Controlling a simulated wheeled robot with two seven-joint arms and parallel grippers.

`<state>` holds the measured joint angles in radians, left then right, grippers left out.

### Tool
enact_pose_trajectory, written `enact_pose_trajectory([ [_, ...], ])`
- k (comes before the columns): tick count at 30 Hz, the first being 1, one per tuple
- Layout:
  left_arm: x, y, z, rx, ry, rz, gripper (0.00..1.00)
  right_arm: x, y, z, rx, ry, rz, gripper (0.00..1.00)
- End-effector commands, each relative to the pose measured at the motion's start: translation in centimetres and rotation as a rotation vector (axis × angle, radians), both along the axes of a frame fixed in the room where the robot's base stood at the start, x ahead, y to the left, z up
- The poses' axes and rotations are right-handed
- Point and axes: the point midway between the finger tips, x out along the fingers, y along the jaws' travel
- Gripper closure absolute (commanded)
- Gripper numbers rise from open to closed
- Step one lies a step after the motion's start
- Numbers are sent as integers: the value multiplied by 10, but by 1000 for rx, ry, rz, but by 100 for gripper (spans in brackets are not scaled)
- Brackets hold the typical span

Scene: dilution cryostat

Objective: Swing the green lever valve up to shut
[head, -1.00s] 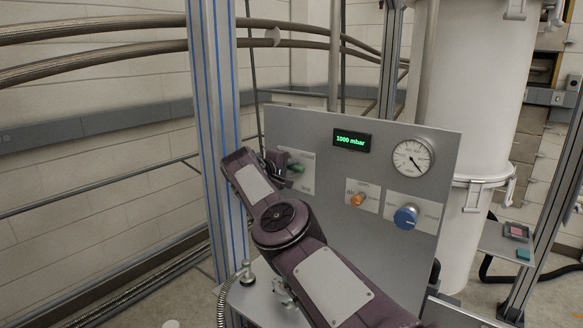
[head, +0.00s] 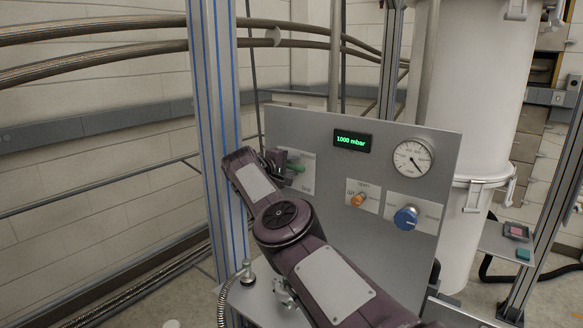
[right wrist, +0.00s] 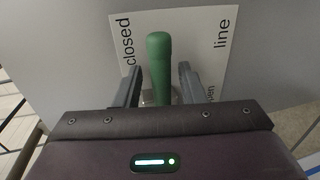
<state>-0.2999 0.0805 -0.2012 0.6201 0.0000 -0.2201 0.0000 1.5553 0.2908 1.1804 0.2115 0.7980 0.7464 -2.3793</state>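The green lever (right wrist: 160,65) of the valve lies between the two fingers of my right gripper (right wrist: 160,85) in the right wrist view. A narrow gap shows on each side of the lever, so the gripper looks open around it. In the head view, the lever (head: 297,167) points roughly sideways to the right on the grey panel (head: 340,225), and my right gripper (head: 283,163) covers its root. The white label (right wrist: 208,55) behind it reads "closed" and "line"; "open" is partly hidden by a finger. My left gripper is not in view.
The panel also carries a display (head: 352,140) reading 1000 mbar, a dial gauge (head: 412,158), an orange knob (head: 357,200) and a blue knob (head: 405,218). A blue-striped post (head: 217,130) stands close left of my right gripper. A white vessel (head: 468,90) stands behind.

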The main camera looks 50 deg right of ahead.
Motion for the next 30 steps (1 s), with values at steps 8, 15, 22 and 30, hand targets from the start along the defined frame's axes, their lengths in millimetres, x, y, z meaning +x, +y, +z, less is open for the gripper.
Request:
enact_pose_trajectory([
  [8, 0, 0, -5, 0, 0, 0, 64, 1, 7, -1, -3, 6, 8, 64],
  [15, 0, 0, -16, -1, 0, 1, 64, -2, 29, 3, -4, 4, 1, 64],
  [22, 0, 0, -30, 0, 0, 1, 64, -3, 50, 7, -3, 2, 2, 64],
  [30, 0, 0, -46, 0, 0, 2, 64, -5, 74, 13, -1, 0, 0, 64],
])
